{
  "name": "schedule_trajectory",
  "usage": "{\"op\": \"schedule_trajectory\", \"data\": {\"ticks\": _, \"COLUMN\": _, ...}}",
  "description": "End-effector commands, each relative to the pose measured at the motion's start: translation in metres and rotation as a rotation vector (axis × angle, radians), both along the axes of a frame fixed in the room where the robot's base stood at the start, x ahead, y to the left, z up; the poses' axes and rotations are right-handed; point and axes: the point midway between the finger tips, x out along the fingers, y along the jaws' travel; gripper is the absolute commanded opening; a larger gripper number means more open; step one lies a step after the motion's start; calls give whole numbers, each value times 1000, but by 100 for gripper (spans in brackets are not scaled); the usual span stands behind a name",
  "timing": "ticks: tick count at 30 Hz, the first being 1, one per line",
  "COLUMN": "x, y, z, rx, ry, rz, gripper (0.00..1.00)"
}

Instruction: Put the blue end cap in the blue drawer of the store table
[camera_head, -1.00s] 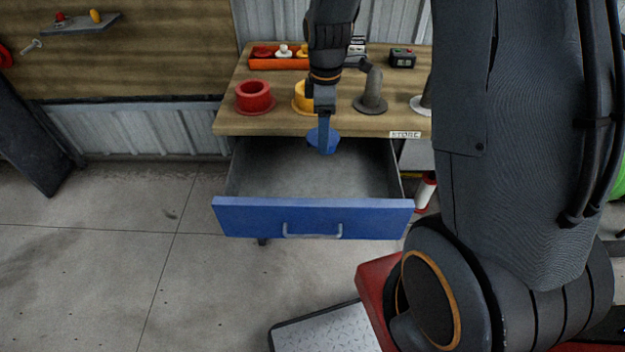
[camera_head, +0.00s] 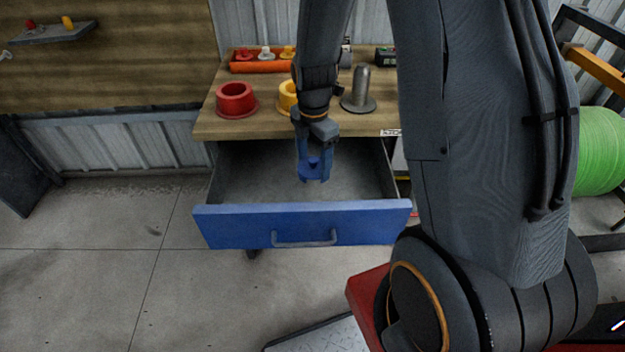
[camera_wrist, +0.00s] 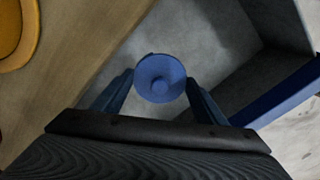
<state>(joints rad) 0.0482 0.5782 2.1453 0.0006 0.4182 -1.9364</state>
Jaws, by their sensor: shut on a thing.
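The blue end cap (camera_head: 312,168) is a round disc with a small knob in its middle. My gripper (camera_head: 314,178) is shut on it, one finger on each side; the wrist view also shows the cap (camera_wrist: 161,78) between the fingers. The blue drawer (camera_head: 225,226) of the store table (camera_head: 215,122) is pulled open, with a grey inside and a grey handle. The gripper and cap are over the open drawer, pointing down. I cannot tell exactly how far the cap is above the drawer floor.
On the table top stand a red flanged ring (camera_head: 236,98), a yellow ring (camera_head: 287,96) partly behind my arm, a grey post on a round base (camera_head: 359,92) and an orange tray (camera_head: 258,67) with small pieces. A green spool (camera_head: 602,152) stands at right. The drawer's inside looks empty.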

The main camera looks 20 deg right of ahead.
Motion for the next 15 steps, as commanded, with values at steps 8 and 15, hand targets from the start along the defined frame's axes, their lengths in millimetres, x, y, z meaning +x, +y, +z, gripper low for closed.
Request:
{"op": "schedule_trajectory", "data": {"ticks": 8, "x": 0, "y": 0, "z": -34, "rx": 0, "ry": 1, "rz": -1, "gripper": 44}}
{"op": "schedule_trajectory", "data": {"ticks": 15, "x": -1, "y": 0, "z": -61, "rx": 0, "ry": 2, "rz": -1, "gripper": 44}}
